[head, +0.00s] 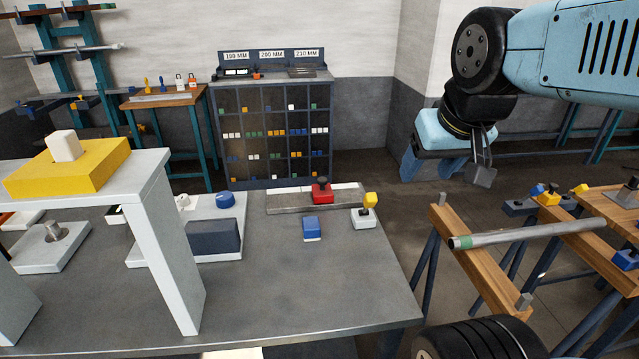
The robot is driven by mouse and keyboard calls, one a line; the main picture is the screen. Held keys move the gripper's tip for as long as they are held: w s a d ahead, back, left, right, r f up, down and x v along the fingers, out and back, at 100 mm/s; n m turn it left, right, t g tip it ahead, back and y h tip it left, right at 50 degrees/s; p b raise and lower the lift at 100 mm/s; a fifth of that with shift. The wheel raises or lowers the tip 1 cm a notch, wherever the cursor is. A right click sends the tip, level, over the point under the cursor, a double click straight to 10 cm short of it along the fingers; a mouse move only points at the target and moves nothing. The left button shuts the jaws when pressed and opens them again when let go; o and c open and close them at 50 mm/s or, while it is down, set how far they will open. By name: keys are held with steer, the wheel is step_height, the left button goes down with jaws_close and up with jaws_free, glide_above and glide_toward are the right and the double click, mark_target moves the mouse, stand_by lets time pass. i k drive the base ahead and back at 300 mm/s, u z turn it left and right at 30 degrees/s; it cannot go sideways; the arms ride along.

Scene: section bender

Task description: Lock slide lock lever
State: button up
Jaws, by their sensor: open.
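The slide looks like a red block (321,192) with a black knob, sitting on a grey rail (290,201) at the back right of the grey bench. Just in front of the rail's right end, a small white block (363,219) carries a short lever with a yellow knob (370,200); this looks like the slide lock lever. The lever stands up, leaning slightly right. My gripper (432,170) is open and empty, hanging in the air to the right of the lever and higher in the picture, apart from it.
A blue block (311,228) lies left of the lever. A white frame with a yellow block (70,167) stands at the bench's left. A pipe (525,234) rests on wooden trestles at the right. The bench front (310,290) is clear.

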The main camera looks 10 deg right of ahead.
mark_target(369, 201)
steer(key=u, duration=0.45)
steer(key=k, duration=0.35)
steer(key=u, duration=0.6)
